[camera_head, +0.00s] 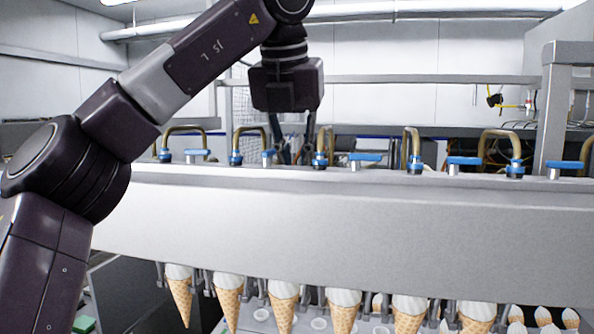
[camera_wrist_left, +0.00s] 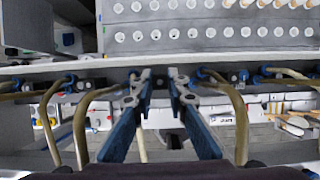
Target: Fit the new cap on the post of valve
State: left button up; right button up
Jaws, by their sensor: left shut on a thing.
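My left gripper (camera_head: 294,158) reaches down behind the top edge of the machine, among the valves. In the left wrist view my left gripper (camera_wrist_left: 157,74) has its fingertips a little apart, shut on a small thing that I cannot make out. I cannot tell whether this is the new cap. Blue caps with flat handles sit on short pale posts along the machine, one left of the gripper (camera_head: 267,155) and one to its right (camera_head: 365,157). I cannot tell which post is the task's valve. My right gripper is not in view.
Bent brass pipes with blue collars (camera_head: 319,160) rise close to the fingers. The long grey machine body (camera_head: 360,210) runs across the front. Filled cones (camera_head: 284,300) hang below it. A rail (camera_head: 430,79) crosses behind.

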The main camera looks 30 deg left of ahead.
pick_arm(q)
jog(key=shift+p, duration=0.4)
dwell(1.3)
jog(key=shift+s+f+b, duration=0.1)
jog(key=shift+f+b, duration=1)
jog(key=shift+f, duration=0.1)
jog(key=shift+f, duration=0.15)
jog(key=shift+c, duration=0.3)
jog(key=shift+s+d+r+p, duration=0.1)
jog(key=shift+r+p, duration=0.2)
jog(key=shift+r, duration=0.05)
grip_shut()
jog(key=shift+r+p, duration=0.5)
jog(key=shift+p, duration=0.7)
dwell(0.5)
jog(key=shift+f+b, duration=0.45)
dwell(0.3)
jog(key=shift+r, duration=0.1)
